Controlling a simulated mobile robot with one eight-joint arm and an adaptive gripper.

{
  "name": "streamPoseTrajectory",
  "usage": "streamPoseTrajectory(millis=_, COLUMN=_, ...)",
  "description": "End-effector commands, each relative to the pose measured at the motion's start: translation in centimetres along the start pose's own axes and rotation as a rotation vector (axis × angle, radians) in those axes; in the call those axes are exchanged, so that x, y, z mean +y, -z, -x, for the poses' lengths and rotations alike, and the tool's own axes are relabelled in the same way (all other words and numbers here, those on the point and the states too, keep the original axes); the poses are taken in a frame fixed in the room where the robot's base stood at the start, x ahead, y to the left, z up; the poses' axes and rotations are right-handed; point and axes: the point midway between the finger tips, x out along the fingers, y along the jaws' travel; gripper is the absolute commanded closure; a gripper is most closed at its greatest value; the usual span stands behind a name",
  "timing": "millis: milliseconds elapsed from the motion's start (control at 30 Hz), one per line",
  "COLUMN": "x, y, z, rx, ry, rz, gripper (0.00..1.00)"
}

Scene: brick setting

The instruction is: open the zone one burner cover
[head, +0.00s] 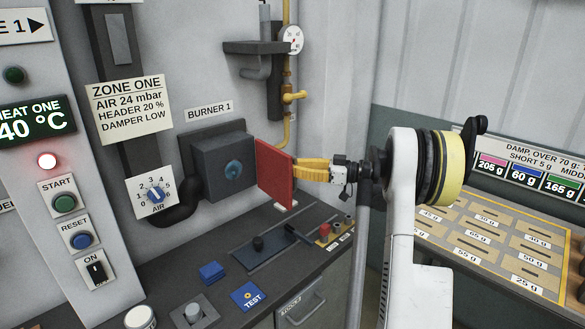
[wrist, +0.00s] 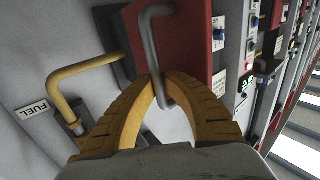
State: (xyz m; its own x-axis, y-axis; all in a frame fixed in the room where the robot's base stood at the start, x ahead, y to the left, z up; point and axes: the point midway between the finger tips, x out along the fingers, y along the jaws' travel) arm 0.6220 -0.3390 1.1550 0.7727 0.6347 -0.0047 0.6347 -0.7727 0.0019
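The zone one burner cover is a red plate (head: 274,176) at the right of the grey burner box (head: 211,160) under the BURNER 1 label. My gripper (head: 297,168) is at the cover's right side. In the wrist view, my yellow fingers (wrist: 159,78) close around the grey bar handle (wrist: 149,42) of the red cover (wrist: 199,45). The head view hides the handle behind the cover and fingers.
A yellow gas pipe with a valve (head: 293,97) and gauge (head: 292,39) rises behind the cover. Below is a dark bench (head: 200,270) with a blue TEST block (head: 248,296) and levers. A weight tray (head: 490,245) lies right.

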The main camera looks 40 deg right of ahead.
Motion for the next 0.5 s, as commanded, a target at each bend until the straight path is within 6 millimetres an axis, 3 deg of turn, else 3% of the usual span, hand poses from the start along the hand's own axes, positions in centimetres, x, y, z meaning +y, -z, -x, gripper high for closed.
streamPoseTrajectory(millis=33, x=0.1, y=-0.1, z=0.2, rx=-0.001, ry=-0.003, rz=0.000, gripper=0.75)
streamPoseTrajectory(millis=67, x=0.1, y=-0.1, z=0.2, rx=0.000, ry=-0.003, rz=0.000, gripper=0.66)
streamPoseTrajectory(millis=367, x=0.1, y=0.0, z=0.1, rx=0.001, ry=-0.002, rz=0.000, gripper=0.66)
streamPoseTrajectory(millis=500, x=0.1, y=0.0, z=1.3, rx=0.001, ry=-0.005, rz=0.000, gripper=0.66)
